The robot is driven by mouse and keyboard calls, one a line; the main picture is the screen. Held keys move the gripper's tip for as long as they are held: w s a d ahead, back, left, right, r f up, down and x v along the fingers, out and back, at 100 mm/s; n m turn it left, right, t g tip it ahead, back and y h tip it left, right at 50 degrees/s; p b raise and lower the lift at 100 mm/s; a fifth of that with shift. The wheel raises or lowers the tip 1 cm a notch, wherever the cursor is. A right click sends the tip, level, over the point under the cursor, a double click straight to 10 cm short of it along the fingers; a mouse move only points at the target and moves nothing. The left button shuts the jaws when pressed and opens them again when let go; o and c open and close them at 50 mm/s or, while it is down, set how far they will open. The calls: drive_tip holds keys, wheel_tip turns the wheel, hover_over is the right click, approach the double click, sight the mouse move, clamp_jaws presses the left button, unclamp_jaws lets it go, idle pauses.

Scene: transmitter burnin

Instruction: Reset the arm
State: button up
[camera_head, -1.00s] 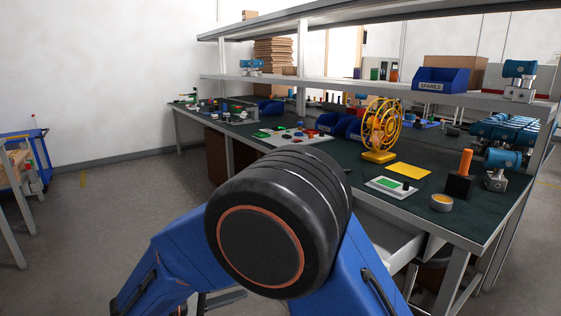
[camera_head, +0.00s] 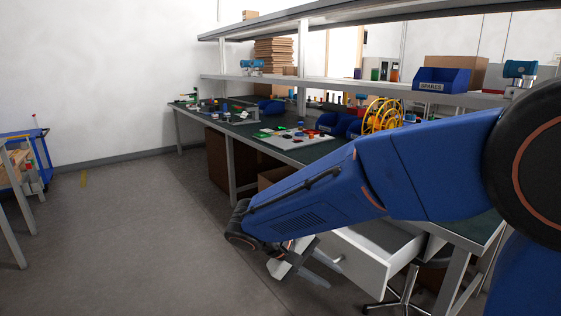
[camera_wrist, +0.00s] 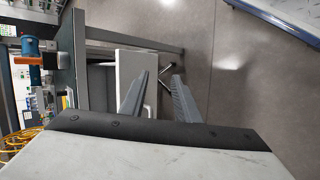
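My blue arm reaches across the head view from right to left, with its wrist low in front of the bench (camera_head: 318,155). My gripper (camera_head: 333,274) hangs beside the pulled-out white drawer (camera_head: 372,268). In the wrist view, my gripper (camera_wrist: 161,76) shows two grey fingers apart with nothing between them. The white drawer (camera_wrist: 126,66) shows just beyond the fingers there; I cannot tell whether they touch it. The inside of the drawer is partly hidden by my arm.
A yellow reel (camera_head: 382,115), a blue SPARES bin (camera_head: 441,80) and small parts stand on the bench and shelf. A chair base (camera_head: 398,298) is under the drawer. A blue cart (camera_head: 22,135) stands far left. The floor (camera_head: 130,230) between is clear.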

drive_tip(key=s+d+r+m+t+y, duration=0.1)
drive_tip(key=s+d+y, duration=0.3)
drive_tip(key=s+d, duration=0.4)
drive_tip(key=s+d+r+m+t+y, duration=0.1)
drive_tip(key=s+d+m+y, duration=0.2)
drive_tip(key=s+d, duration=0.6)
drive_tip(key=shift+s+d+r+t+y, duration=0.3)
drive_tip(key=shift+t+y, duration=0.1)
drive_tip(key=shift+y, duration=0.7)
